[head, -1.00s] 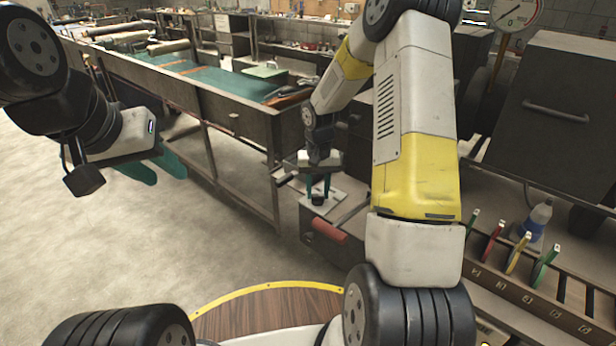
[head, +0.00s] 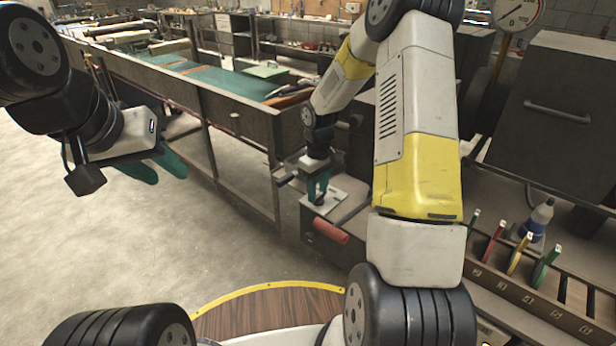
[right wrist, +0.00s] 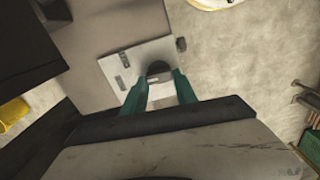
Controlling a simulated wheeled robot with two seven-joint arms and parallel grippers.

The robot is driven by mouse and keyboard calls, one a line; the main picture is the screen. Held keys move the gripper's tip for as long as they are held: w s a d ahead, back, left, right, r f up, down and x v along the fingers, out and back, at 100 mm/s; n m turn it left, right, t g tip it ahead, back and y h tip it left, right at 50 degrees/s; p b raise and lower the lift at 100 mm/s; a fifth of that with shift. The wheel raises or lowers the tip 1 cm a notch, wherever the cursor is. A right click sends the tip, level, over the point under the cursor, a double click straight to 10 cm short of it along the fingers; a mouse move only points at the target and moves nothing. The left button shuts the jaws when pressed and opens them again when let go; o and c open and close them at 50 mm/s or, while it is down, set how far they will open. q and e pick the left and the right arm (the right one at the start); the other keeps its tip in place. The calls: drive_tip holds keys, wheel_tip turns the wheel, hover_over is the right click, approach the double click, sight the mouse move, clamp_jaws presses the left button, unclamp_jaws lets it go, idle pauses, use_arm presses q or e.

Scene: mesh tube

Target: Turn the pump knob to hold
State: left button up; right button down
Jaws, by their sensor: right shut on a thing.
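The dark pump knob (right wrist: 158,69) stands on a pale plate (right wrist: 125,63) with small dark marks. The plate also shows in the head view (head: 334,204), on top of a dark housing. My right gripper (head: 317,190) points down at the plate, its teal fingers shut on the knob. In the right wrist view the fingers (right wrist: 160,88) sit on either side of the knob, and part of the knob is hidden. The knob's marking cannot be read. My left gripper (head: 154,168) is open and empty, in the air over the floor at the left.
A red cylindrical handle (head: 330,231) sticks out in front of the plate. A rack (head: 520,296) with several coloured handles and a bottle (head: 541,214) are at the right. A long workbench (head: 225,120) runs behind. A round gauge (head: 517,12) is at the top right.

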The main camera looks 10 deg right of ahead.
drive_tip(key=shift+n, duration=0.4)
drive_tip(key=c, duration=1)
unclamp_jaws()
drive_tip(key=shift+o, duration=0.2)
drive_tip(key=shift+r, duration=0.15)
wheel_tip(320, 180, up, 8)
drive_tip(key=shift+f, duration=0.2)
drive_tip(key=shift+s, duration=0.1)
